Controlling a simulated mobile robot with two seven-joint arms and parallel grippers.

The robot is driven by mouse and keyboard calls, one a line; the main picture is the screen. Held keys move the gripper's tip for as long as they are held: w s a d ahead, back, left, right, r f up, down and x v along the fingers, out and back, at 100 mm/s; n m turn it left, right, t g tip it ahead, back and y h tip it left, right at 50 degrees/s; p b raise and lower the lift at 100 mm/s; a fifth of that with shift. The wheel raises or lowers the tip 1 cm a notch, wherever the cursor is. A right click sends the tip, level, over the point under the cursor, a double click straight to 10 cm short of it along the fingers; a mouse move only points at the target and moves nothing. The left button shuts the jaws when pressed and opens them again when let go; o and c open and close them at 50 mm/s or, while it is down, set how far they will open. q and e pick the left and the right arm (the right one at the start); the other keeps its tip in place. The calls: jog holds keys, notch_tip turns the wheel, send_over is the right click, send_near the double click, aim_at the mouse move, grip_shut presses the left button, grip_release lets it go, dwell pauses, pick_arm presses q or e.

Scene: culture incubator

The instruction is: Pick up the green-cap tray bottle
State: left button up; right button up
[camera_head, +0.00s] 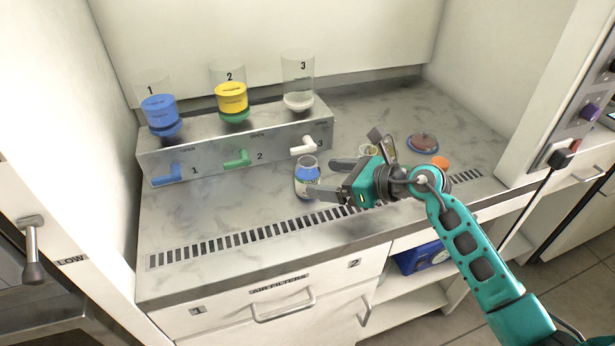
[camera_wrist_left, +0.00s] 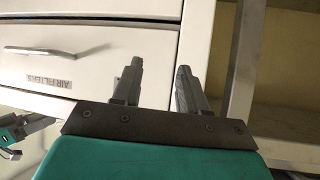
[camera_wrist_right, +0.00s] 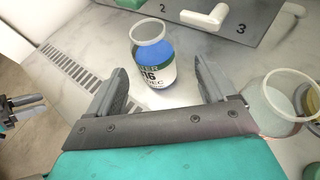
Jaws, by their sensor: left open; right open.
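A small open-topped bottle (camera_head: 307,178) with blue contents and a white label stands upright on the grey bench, in front of the numbered dispenser. In the right wrist view the bottle (camera_wrist_right: 153,72) appears ahead of and between the finger lines. I see no green cap on it or on any bottle in these views. My right gripper (camera_head: 327,178) is open and empty, its fingertips pointing at the bottle from the right; contact cannot be told. My left gripper (camera_wrist_left: 158,82) is open and empty in front of the bench drawers; it is out of the head view.
The dispenser (camera_head: 245,150) with three taps and cylinders stands behind the bottle. A clear open jar (camera_wrist_right: 270,105) stands right in the right wrist view. A blue-rimmed dish (camera_head: 422,143) and an orange cap (camera_head: 440,163) lie beyond my right arm. The bench's left half is clear.

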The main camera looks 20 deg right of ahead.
aim_at(318, 179)
jog(key=x, duration=0.5)
jog(key=shift+a+f, duration=0.25)
jog(key=shift+a, duration=0.15)
jog(key=c, duration=1)
jog(key=shift+c, duration=0.5)
jog(key=shift+r, duration=0.15)
